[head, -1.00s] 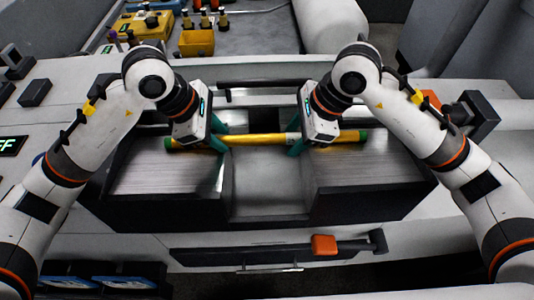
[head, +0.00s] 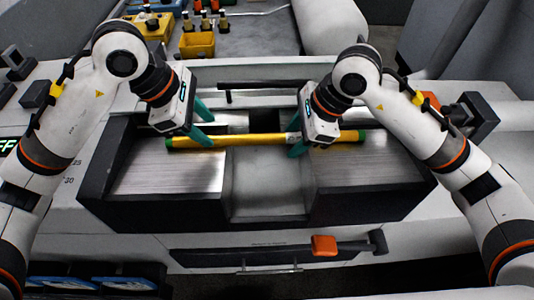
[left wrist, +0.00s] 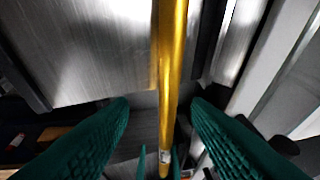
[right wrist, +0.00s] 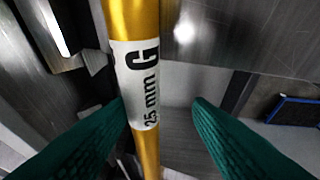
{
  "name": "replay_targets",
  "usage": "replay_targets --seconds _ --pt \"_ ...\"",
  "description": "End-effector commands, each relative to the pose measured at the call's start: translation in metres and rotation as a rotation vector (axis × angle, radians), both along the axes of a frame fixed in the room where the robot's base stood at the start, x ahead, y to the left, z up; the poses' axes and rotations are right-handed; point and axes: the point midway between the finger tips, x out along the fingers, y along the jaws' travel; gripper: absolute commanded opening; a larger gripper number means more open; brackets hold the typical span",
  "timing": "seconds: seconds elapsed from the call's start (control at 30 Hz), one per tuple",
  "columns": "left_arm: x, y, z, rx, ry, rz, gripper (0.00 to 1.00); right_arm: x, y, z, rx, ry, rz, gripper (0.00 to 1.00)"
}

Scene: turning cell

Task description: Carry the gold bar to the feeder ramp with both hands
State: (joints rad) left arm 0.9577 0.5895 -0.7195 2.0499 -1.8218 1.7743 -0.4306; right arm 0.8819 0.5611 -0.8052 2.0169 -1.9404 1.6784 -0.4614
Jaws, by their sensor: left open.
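The gold bar (head: 255,139), with green ends, lies across both steel plates of what looks like the feeder ramp (head: 150,205), spanning the middle channel. My left gripper (head: 206,127) is open over the bar's left part. In the left wrist view the bar (left wrist: 170,60) runs between its two spread fingers, touching neither visibly. My right gripper (head: 300,143) is open around the bar right of the channel. In the right wrist view the bar (right wrist: 130,20) and its white "25 mm G" label (right wrist: 143,80) lie between the fingers, close to the left finger.
A dark handle bar (head: 262,86) runs behind the ramp. An orange-headed lever (head: 325,245) is on the front panel below. A yellow bin (head: 197,45) stands at the back left. Blue-edged trays (head: 90,283) are at the bottom left. A dark bracket (head: 475,112) stands on the right.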

Motion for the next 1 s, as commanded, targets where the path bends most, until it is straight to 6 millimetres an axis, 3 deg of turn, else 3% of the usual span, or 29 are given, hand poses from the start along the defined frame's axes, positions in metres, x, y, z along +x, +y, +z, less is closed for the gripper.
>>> replay_targets --seconds 0.2,0.53,0.77,1.0 --pt "0.000 0.009 0.023 -0.004 -0.008 0.003 0.44 -0.001 0.001 0.000 0.000 0.004 0.004 0.44" --pt "0.000 0.010 0.027 -0.006 -0.010 0.004 0.44 -0.001 0.001 0.000 0.000 0.003 0.003 0.44" --pt "0.000 0.010 0.027 -0.006 -0.011 0.005 0.44 -0.001 0.001 0.000 0.000 0.003 0.003 0.80" --pt "0.000 0.010 0.027 -0.006 -0.011 0.005 0.44 -0.001 0.001 0.000 0.001 0.003 0.003 0.81"
